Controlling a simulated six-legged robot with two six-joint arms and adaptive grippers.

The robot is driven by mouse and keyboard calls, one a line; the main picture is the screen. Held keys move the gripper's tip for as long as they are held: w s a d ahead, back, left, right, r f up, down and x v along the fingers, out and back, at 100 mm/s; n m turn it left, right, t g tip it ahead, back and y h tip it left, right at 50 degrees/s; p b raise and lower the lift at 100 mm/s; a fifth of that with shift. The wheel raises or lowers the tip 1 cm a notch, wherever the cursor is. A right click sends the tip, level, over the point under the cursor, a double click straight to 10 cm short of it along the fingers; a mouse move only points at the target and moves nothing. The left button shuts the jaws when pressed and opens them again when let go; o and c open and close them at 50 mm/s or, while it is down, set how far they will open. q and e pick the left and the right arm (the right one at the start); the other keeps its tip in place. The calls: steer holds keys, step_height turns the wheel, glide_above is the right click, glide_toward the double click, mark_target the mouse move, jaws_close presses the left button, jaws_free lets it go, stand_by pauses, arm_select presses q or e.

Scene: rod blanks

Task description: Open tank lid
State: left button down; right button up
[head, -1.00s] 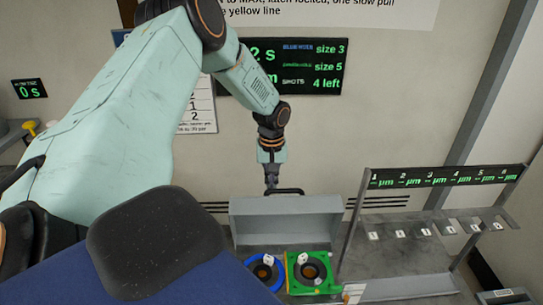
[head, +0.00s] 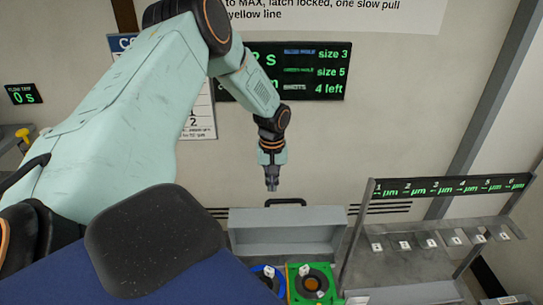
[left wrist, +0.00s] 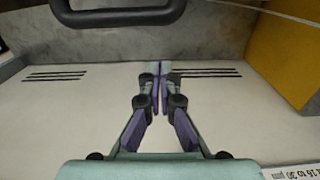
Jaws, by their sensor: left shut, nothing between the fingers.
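The tank lid (head: 285,228) is a grey, shallow box-like cover. It stands raised on edge behind the blue ring (head: 279,281) and the green square frame (head: 292,284), with its hollow side facing me. Its black handle (head: 285,202) is at the top edge and also shows at the top of the left wrist view (left wrist: 115,15). My left gripper (head: 271,187) points down, above and slightly left of the handle, apart from it. In the left wrist view its fingers (left wrist: 160,80) are together with nothing between them. My right gripper is not in view.
A grey rack (head: 430,237) with numbered slots and a green-lit display stands at the right. The wall behind has vent slots (head: 390,207) and a dark display (head: 315,72). My own blue and black body parts cover the lower left.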

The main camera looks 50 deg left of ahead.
arm_select(q)
step_height(320, 180, up, 10)
steer(key=s+d+p, duration=0.1)
steer(key=p, duration=0.1)
steer(key=shift+s+d+f, duration=0.25)
steer(key=shift+d, duration=0.1)
steer(key=shift+s+d+r, duration=0.15)
steer(key=shift+s, duration=0.05)
steer(key=shift+s+d, duration=0.15)
